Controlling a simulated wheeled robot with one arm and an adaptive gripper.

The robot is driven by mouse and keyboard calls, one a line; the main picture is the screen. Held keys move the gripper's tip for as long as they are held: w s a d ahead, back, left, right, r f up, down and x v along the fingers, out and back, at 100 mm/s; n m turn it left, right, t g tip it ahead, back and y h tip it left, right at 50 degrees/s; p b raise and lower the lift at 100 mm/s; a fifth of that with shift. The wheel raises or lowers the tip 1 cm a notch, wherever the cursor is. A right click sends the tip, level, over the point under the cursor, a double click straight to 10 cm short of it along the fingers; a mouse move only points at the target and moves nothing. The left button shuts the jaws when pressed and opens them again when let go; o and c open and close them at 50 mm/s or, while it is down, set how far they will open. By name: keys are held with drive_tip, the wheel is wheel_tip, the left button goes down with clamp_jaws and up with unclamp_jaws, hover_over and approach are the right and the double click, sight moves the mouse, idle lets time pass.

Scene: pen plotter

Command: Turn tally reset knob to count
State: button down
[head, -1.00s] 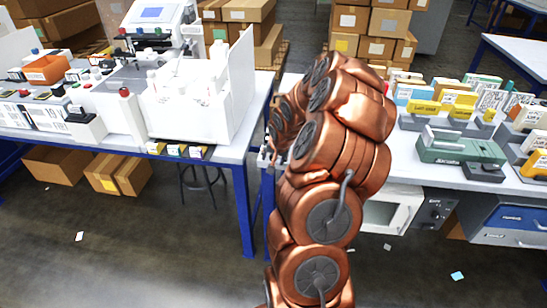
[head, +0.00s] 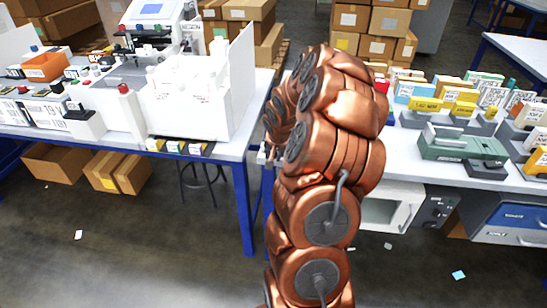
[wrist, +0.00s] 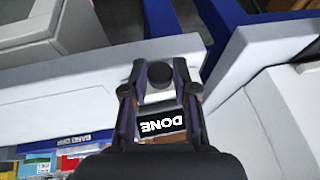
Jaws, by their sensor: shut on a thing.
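In the wrist view my gripper (wrist: 159,72) has its two dark fingers on either side of a small round dark knob (wrist: 160,75). It is shut on this knob, on a pale surface. A black label reading DONE (wrist: 162,124), upside down in this view, lies below the knob between the fingers. No marking reading "count" can be made out, and the knob's pointer direction cannot be told. In the head view my copper arm hides the gripper and the knob.
A white bench (head: 238,140) with blue legs and white machinery stands at the left. A right bench (head: 405,165) carries a green device (head: 462,146) and several coloured boxes. Cartons are stacked behind. Grey floor (head: 130,245) is open in front.

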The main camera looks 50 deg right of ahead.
drive_tip(key=g+h+b, duration=0.1)
drive_tip(key=b, duration=0.1)
drive_tip(key=g+b, duration=0.2)
drive_tip(key=b, duration=0.1)
drive_tip(key=shift+w+a+f+n+h+b, duration=0.1)
drive_tip(key=shift+f+n+h+b, duration=0.05)
drive_tip(key=shift+n+h+b, duration=0.2)
drive_tip(key=c, duration=0.9)
unclamp_jaws()
drive_tip(key=shift+w+r, duration=0.1)
drive_tip(key=shift+r, duration=0.1)
drive_tip(key=v, duration=1.2)
drive_tip(key=shift+a+f, duration=0.1)
